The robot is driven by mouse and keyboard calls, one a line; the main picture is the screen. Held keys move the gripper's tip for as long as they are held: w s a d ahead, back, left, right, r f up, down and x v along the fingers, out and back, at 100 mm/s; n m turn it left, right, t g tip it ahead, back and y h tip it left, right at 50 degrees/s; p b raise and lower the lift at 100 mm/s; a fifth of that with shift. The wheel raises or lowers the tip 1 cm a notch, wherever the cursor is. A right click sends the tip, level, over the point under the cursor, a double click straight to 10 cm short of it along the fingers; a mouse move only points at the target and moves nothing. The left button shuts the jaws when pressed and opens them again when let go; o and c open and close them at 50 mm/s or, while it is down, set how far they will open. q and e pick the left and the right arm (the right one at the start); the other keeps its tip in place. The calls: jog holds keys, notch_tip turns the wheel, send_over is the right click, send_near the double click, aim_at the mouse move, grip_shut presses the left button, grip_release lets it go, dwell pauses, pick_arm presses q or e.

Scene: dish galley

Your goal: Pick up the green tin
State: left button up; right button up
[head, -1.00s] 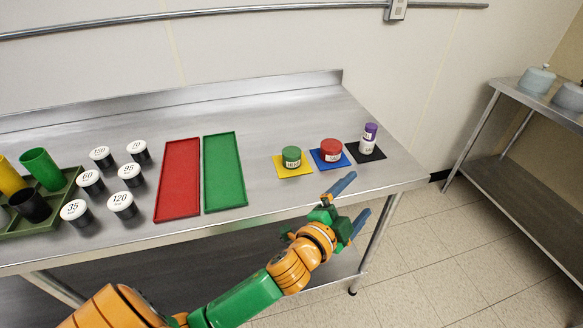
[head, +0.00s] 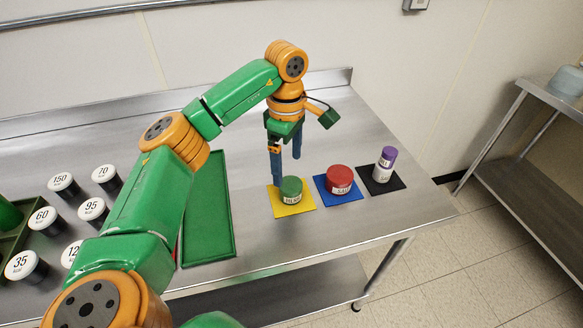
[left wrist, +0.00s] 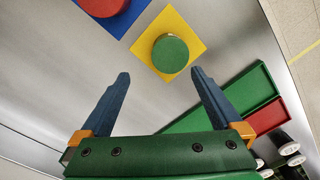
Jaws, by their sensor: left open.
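The green tin (head: 291,190) stands upright on a yellow mat (head: 300,211) on the steel table. In the left wrist view the green tin (left wrist: 170,54) shows from above, on the yellow mat (left wrist: 194,30), beyond the fingertips and nearer the right finger. My left gripper (head: 287,170) points down above the table, just behind the tin in the head view. Its blue fingers are apart and nothing is between them; it also shows open in the left wrist view (left wrist: 160,78). My right gripper is not in view.
A red tin (head: 339,179) on a blue mat (head: 340,197) and a purple-lidded white container (head: 384,168) on a black mat (head: 399,184) stand to the right. A green tray (head: 212,240) and several numbered black jars (head: 92,210) lie left. Bare table lies in front.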

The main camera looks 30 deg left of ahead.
aim_at(289, 183)
pick_arm(q)
jog(key=f, duration=0.1)
jog(key=s+d+f+p, duration=0.1)
jog(key=s+p, duration=0.1)
jog(key=shift+d+f, duration=0.3)
jog(key=shift+f, duration=0.1)
notch_tip(289, 183, down, 3)
jog(key=shift+r, duration=0.2)
jog(key=shift+w+a+f, duration=0.15)
jog(key=shift+w+f, duration=0.1)
jog(key=shift+f, duration=0.05)
jog(key=shift+w, duration=0.1)
jog(key=shift+c, duration=0.9)
jog(key=shift+r, duration=0.1)
jog(key=c, duration=0.7)
grip_shut()
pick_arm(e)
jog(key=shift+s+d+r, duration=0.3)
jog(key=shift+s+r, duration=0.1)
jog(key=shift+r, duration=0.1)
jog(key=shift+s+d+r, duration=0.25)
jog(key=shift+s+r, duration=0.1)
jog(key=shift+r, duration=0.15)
